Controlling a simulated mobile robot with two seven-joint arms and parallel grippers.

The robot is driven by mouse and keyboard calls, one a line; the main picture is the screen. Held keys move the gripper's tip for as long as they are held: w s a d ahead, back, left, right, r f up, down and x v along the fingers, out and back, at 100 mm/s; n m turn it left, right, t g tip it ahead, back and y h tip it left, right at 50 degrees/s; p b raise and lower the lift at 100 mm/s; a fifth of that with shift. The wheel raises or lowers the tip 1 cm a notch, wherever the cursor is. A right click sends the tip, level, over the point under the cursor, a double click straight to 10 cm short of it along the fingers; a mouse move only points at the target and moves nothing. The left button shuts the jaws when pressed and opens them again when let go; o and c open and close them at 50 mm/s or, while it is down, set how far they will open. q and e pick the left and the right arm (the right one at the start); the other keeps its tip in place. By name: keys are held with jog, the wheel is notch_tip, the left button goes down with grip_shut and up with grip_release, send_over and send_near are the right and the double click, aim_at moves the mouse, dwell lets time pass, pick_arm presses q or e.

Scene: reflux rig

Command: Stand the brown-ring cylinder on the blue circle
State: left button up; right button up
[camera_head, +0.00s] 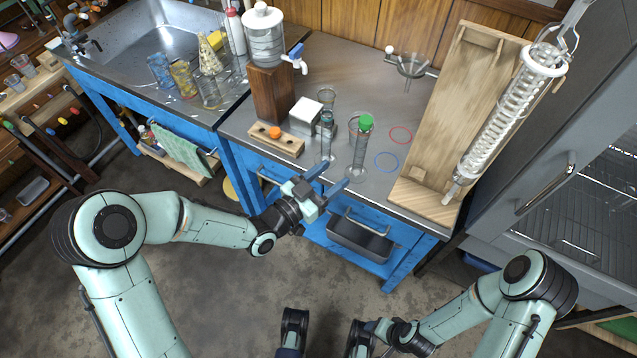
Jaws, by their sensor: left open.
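The blue circle (386,161) is a thin ring outline on the grey bench top, and nothing stands on it. Two tall clear cylinders stand upright to its left: one (357,152) with a green top, and one (326,140) with a darker band near its top. I cannot make out a brown ring on either. My left gripper (334,175) is open at the bench's front edge, its blue fingers pointing at the cylinder bases. It appears empty. My right arm's wrist (402,335) is low at the bottom, away from the bench; its fingers are not clear.
A red circle (400,134) lies behind the blue one. A wooden stand (432,130) with a glass condenser (505,115) is to the right. A wooden block with an orange piece (275,140), a white box (305,115) and a dispenser (264,40) are left. A funnel (411,66) is behind.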

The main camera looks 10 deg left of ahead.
pick_arm(q)
jog(key=shift+v, duration=1.8)
